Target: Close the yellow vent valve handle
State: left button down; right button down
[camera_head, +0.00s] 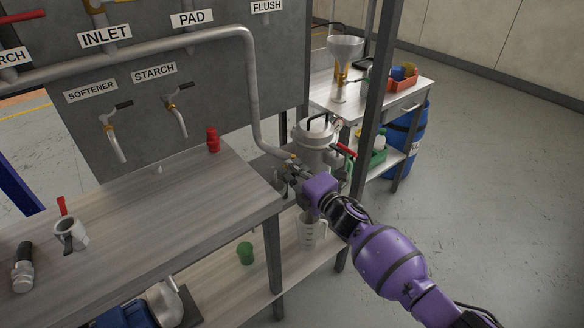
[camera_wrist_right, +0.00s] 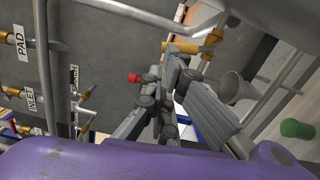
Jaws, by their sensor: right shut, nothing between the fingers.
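My right gripper (camera_head: 297,171) is shut and empty, reaching in beside the silver filter vessel (camera_head: 316,142) at the end of the grey pipe. A small yellow part (camera_head: 289,160), which looks like the yellow vent valve handle, shows just at the fingertips, mostly hidden by the gripper. In the right wrist view a yellow bar (camera_wrist_right: 198,47) lies crosswise just beyond the tips of the gripper (camera_wrist_right: 178,60). I cannot tell whether the fingers touch it. The valve body is largely hidden behind the fingers. My left gripper is not in view.
A grey pipe (camera_head: 252,90) runs down close to the gripper. A dark post (camera_head: 374,90) rises just right of the vessel. Open floor (camera_head: 490,190) lies at the right.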

jog(key=shift+a+r, duration=0.15)
jog(key=shift+r, duration=0.25)
